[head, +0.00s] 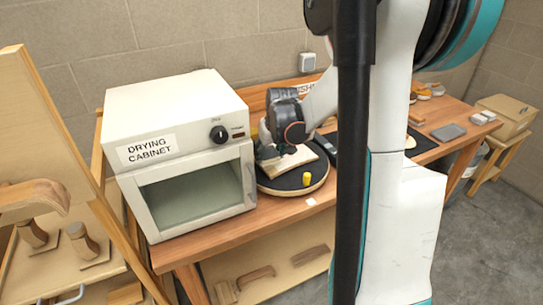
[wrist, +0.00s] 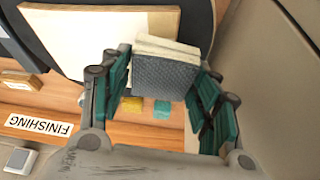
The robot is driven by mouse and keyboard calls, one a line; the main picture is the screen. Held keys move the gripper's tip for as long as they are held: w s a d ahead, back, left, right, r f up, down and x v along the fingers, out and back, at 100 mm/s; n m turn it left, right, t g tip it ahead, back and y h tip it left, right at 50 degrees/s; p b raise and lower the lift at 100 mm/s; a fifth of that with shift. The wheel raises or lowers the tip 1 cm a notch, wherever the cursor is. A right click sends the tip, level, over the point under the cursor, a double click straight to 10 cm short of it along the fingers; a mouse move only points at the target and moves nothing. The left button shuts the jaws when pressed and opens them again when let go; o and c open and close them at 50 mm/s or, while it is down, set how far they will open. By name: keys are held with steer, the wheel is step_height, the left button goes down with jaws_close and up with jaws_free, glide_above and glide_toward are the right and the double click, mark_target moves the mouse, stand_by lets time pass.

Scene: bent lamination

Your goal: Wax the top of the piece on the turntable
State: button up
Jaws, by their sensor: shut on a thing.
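The piece (head: 297,160) is a flat pale wooden panel lying on the round black turntable (head: 285,186) beside the cabinet. The panel (wrist: 75,35) and the dark turntable (wrist: 198,22) also show in the wrist view. My gripper (head: 266,152) is over the left part of the panel. In the wrist view its teal fingers (wrist: 163,84) are shut on a grey pad (wrist: 165,76) with pale layers behind it. The pad overlaps the panel's edge in that view; I cannot tell whether they touch.
A white drying cabinet (head: 180,150) stands close on the left. A FINISHING sign (wrist: 40,126) and small yellow (wrist: 132,104) and teal (wrist: 162,110) items are behind the turntable. A dark bar-shaped item (head: 325,147) lies right of the turntable.

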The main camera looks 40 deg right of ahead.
steer(key=shift+r+p, duration=1.35)
steer(key=shift+r, duration=0.85)
